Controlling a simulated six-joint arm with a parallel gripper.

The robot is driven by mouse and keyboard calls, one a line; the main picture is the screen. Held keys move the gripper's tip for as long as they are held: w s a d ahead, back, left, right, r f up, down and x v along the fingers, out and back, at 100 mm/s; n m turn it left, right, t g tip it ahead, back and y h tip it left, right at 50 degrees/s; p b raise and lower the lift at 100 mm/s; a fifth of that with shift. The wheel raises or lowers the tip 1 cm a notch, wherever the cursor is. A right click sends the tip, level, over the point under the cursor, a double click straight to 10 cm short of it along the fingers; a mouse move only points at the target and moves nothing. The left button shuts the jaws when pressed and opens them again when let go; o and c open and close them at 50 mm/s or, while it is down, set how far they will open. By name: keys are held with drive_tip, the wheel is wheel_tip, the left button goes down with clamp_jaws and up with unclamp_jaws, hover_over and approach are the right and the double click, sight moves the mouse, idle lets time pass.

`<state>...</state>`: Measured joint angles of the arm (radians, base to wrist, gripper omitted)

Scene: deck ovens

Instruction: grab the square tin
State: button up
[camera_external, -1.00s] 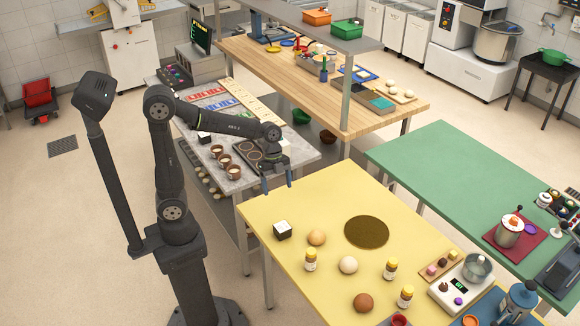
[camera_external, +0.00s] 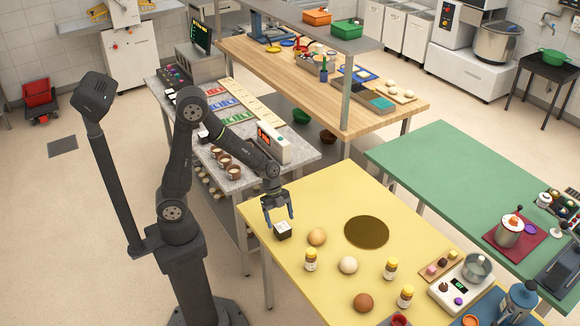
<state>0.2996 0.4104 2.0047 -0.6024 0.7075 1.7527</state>
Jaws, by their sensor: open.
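The square tin (camera_external: 282,231) is a small dark box with a white top. It sits on the yellow table (camera_external: 325,215) near its left edge. My gripper (camera_external: 279,219) points down just above the tin, with its two fingers apart and nothing held between them. The fingertips are close to the tin's top; whether they reach down beside its sides I cannot tell.
A tan ball (camera_external: 317,237) lies close to the right of the tin.

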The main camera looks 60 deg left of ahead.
sight(282, 226)
drive_tip(key=shift+x, duration=2.75)
drive_tip(key=shift+a, duration=0.15)
drive_tip(key=c, duration=1.2)
